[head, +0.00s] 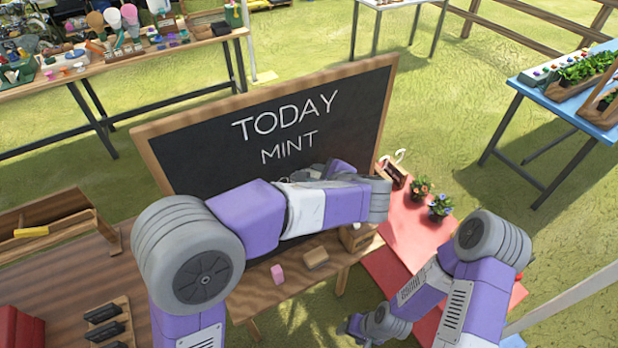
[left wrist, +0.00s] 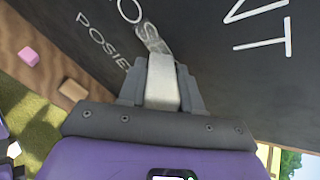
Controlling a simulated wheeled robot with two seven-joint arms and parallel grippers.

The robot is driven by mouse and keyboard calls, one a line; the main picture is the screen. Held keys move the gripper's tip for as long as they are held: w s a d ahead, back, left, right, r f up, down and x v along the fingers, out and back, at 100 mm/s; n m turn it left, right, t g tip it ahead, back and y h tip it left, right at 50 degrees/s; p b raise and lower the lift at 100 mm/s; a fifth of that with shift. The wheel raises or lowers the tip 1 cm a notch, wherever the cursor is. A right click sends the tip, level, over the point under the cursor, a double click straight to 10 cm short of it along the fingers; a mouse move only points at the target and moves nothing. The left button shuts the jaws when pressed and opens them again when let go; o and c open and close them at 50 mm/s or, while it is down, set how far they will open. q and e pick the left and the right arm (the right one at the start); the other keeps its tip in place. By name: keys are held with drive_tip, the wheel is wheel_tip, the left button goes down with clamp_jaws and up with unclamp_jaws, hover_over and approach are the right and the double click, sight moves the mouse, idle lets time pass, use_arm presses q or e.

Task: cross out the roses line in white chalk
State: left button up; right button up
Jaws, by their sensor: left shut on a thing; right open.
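The blackboard (head: 215,150) stands in the middle, with TODAY and MINT in white; my left arm hides the lines below in the head view. The left wrist view shows the board (left wrist: 215,75) tilted, with POSIE- (left wrist: 102,42) and part of another line, "OS" (left wrist: 130,10), its rest hidden. My left gripper (left wrist: 163,85) is shut on a pale block-like piece, the white chalk (left wrist: 163,75), pointing at the board. A grey smudgy streak (left wrist: 152,38) shows just past its tip beside the letters; contact is unclear. My right gripper (head: 366,332) is open, low by the red table.
A pink piece (head: 277,274) and a tan block (head: 316,258) lie on the wooden table before the board. Flower pots (head: 439,207) and a small sign stand on the red table (head: 405,232) at right. Dark items sit in a wooden rack (head: 108,322) at lower left.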

use_arm(q)
drive_tip(key=s+a+b, duration=0.4)
drive_tip(key=s+a, duration=0.2)
drive_tip(key=a, duration=0.4)
drive_tip(key=shift+s, duration=0.35)
idle(2.2)
drive_tip(key=shift+s+d, duration=0.55)
drive_tip(key=shift+s, duration=0.3)
drive_tip(key=shift+s+d, duration=0.55)
drive_tip(key=shift+s, duration=0.25)
drive_tip(key=shift+s+d, duration=0.55)
drive_tip(key=shift+s, duration=0.3)
drive_tip(key=shift+s+d, duration=0.45)
drive_tip(key=shift+s, duration=0.2)
drive_tip(key=shift+s+d, duration=0.4)
drive_tip(key=shift+s, duration=0.2)
drive_tip(key=shift+w, duration=0.1)
